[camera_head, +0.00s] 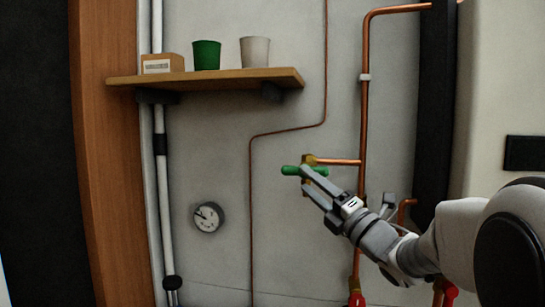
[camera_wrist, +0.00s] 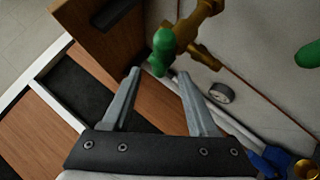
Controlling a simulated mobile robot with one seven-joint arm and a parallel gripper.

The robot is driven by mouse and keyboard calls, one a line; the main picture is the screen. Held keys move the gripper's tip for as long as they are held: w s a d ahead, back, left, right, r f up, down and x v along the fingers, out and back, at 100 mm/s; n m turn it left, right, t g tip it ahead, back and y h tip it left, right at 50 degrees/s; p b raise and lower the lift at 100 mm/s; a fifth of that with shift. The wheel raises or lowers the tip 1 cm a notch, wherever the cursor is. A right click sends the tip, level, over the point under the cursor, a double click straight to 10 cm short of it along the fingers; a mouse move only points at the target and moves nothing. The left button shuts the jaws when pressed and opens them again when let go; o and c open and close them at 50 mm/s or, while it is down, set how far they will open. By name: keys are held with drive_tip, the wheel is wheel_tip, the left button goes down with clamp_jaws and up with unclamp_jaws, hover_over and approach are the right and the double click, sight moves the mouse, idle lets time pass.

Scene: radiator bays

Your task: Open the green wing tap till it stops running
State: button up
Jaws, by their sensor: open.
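The green wing tap (camera_head: 291,170) has a horizontal green handle on a brass body (camera_head: 309,159), at the end of a short copper branch pipe. In the wrist view its rounded green end (camera_wrist: 161,50) shows beside the brass body (camera_wrist: 196,36). My gripper (camera_head: 305,180) reaches in from the lower right, and its fingers overlap part of the handle. In the wrist view my gripper (camera_wrist: 159,74) is open, with the green end just beyond and between the fingertips. Nothing is held. Whether a finger touches the handle I cannot tell.
A wooden shelf (camera_head: 225,77) holds a box (camera_head: 163,64), a green cup (camera_head: 206,55) and a white cup (camera_head: 255,51). A round gauge (camera_head: 208,217) is on the wall. A copper pipe (camera_head: 364,120) runs right of the tap. Red handles (camera_head: 356,299) show low down.

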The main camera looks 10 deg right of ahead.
drive_tip(key=p+x, duration=0.2)
drive_tip(key=x, duration=0.6)
drive_tip(key=shift+w+a+p, duration=0.15)
drive_tip(key=shift+w+p, duration=0.1)
drive_tip(key=shift+p, duration=0.05)
drive_tip(key=shift+r, duration=0.1)
clamp_jaws()
